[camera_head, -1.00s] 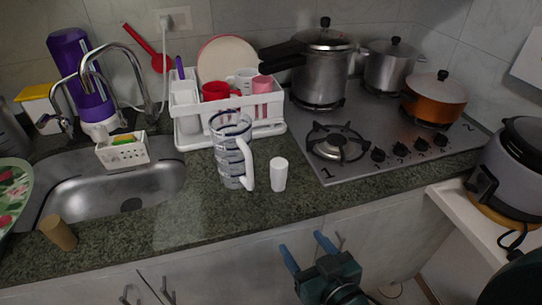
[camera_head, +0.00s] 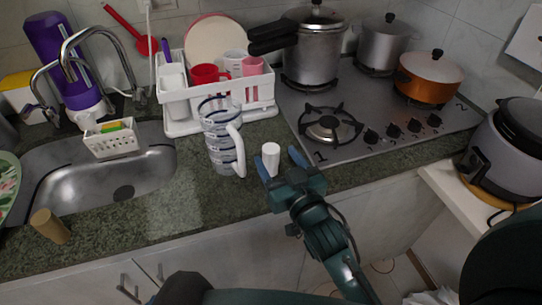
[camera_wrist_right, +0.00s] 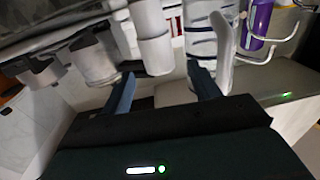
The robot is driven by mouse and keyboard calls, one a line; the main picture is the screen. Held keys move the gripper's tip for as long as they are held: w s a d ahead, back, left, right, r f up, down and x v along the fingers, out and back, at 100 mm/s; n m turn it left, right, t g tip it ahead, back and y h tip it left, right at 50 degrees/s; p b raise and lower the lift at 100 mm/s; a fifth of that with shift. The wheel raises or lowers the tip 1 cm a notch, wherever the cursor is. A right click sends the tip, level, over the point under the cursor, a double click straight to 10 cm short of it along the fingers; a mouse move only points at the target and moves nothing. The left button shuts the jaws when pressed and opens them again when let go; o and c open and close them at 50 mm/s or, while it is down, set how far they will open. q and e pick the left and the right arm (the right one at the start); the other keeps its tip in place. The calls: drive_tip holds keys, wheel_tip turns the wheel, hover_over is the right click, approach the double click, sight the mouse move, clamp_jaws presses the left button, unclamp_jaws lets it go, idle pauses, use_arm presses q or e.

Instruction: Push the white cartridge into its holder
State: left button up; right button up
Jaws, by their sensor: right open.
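The white cartridge (camera_head: 271,157) is a small plain cylinder standing upright on the dark green counter, just right of a clear banded jug. My right gripper (camera_head: 278,158) is at the counter's front edge, fingers spread, with the cartridge between or just past its blue fingertips. In the right wrist view the cartridge (camera_wrist_right: 152,38) shows just ahead of the gap between the fingertips (camera_wrist_right: 161,75), not gripped. I cannot pick out its holder for certain. My left gripper is not in view.
The clear jug (camera_head: 221,145) with a white handle stands close left of the cartridge. Behind are a white dish rack (camera_head: 177,128) and a steel hob (camera_head: 345,160) with pots. A tan cylinder (camera_head: 50,226) stands by the sink (camera_head: 90,185). The front-middle counter is clear.

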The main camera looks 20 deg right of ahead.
drive_tip(key=w, duration=0.2)
drive_tip(key=shift+w+a, duration=0.2)
drive_tip(key=shift+w, duration=0.1)
drive_tip(key=shift+c, duration=0.4)
drive_tip(key=c, duration=1.1)
wheel_tip(320, 180, up, 10)
drive_tip(key=shift+f+p, duration=0.1)
drive_tip(key=shift+p, duration=0.4)
drive_tip(key=shift+m+h, duration=0.6)
drive_tip(key=shift+h, duration=0.3)
drive_tip(key=s+d+f, duration=0.1)
drive_tip(key=s+f, duration=0.1)
drive_tip(key=s, duration=0.1)
drive_tip(key=s+d+f, duration=0.2)
drive_tip(key=s, duration=0.1)
drive_tip(key=s+d+f, duration=0.2)
drive_tip(key=s, duration=0.1)
drive_tip(key=shift+s+f, duration=0.2)
drive_tip(key=shift+s, duration=0.05)
